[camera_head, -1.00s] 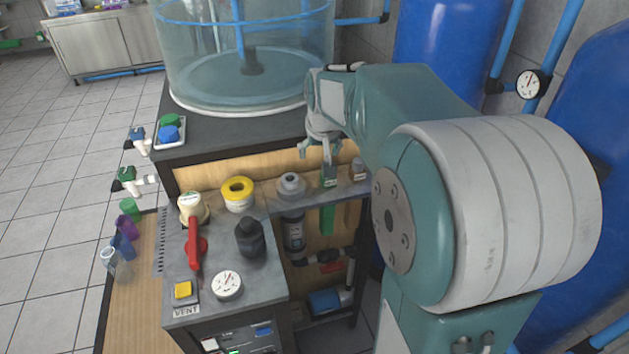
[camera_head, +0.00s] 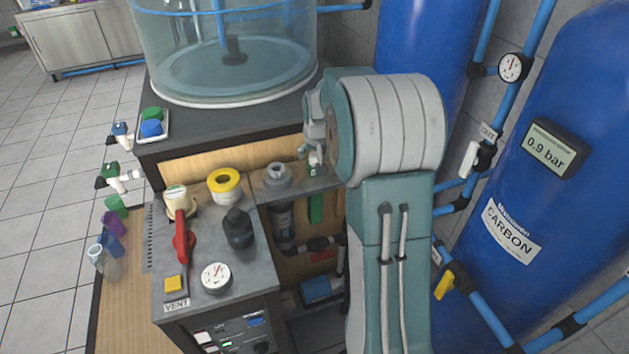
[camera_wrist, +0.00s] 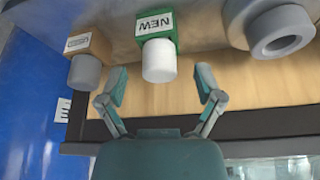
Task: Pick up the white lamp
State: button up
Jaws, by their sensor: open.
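In the wrist view, a white cylinder (camera_wrist: 159,62), which fits the white lamp, sticks out of a green block (camera_wrist: 158,25) marked NEW. My gripper (camera_wrist: 160,88) is open. Its two fingers stand apart, one on each side of the cylinder's line, with the cylinder's end between or just past their tips; no contact shows. In the head view, my gripper (camera_head: 309,150) is over the back shelf near the green block (camera_head: 316,172), partly hidden by my arm. The white cylinder is hard to make out there.
A brown block with a grey cylinder (camera_wrist: 86,72) stands on one side of the green block, and a grey ring-shaped fitting (camera_wrist: 281,31) on the other. A yellow-topped roll (camera_head: 224,183), a black knob (camera_head: 238,228) and a red handle (camera_head: 183,238) stand on the bench.

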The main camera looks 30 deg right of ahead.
jog(key=shift+x, duration=1)
jog(key=shift+c, duration=0.4)
jog(key=c, duration=0.9)
jog(key=shift+r, duration=0.1)
notch_tip(320, 180, up, 28)
jog(key=shift+f, duration=0.1)
